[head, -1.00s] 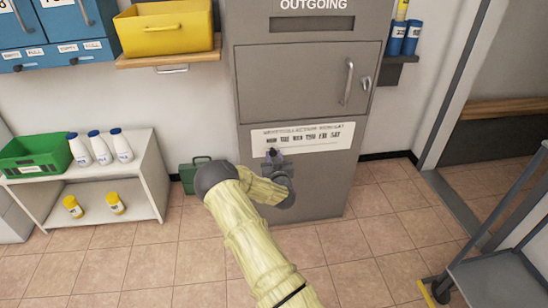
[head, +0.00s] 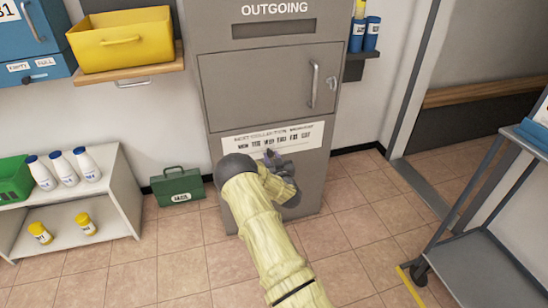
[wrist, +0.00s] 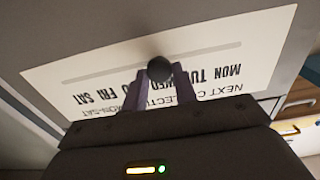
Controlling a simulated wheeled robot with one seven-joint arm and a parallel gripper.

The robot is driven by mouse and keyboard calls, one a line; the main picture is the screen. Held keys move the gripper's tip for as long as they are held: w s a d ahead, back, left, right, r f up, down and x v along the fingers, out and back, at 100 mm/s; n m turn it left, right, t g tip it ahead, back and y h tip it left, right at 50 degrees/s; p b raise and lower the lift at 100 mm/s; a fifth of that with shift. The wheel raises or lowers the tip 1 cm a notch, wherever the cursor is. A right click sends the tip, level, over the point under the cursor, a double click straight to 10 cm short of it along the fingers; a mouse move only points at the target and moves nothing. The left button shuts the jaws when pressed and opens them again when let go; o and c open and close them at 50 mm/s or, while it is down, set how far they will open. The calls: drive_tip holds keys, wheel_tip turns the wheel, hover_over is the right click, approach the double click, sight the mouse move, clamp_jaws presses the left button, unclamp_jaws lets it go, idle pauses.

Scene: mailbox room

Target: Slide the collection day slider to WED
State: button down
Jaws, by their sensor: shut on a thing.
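The collection day plate (head: 300,136) is a white label on the front of the grey OUTGOING mailbox (head: 225,100), with the days MON to SAT in a row. In the wrist view the plate (wrist: 262,50) appears upside down, with a grey slot along it. The slider's round dark knob (wrist: 159,70) sits on that slot, at about WED; the fingers partly cover the neighbouring letters. My gripper (wrist: 158,82) is shut on the knob, one purple finger on each side. In the head view my gripper (head: 270,155) is at the plate's lower edge, below WED, and hides the knob.
The mailbox door handle (head: 314,84) juts out above the plate. A green case (head: 178,187) stands on the floor left of the mailbox. A white shelf (head: 122,195) with bottles is further left. A grey cart (head: 490,270) stands at the right. The tiled floor between is clear.

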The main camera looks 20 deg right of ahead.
drive_tip(key=shift+s+d, duration=0.1)
drive_tip(key=shift+d, duration=0.1)
drive_tip(key=c, duration=1.1)
unclamp_jaws()
drive_tip(key=shift+s, duration=0.1)
drive_tip(key=s+a+p, duration=0.2)
drive_tip(key=s+p, duration=0.3)
drive_tip(key=s, duration=1.2)
drive_tip(key=shift+a, duration=0.15)
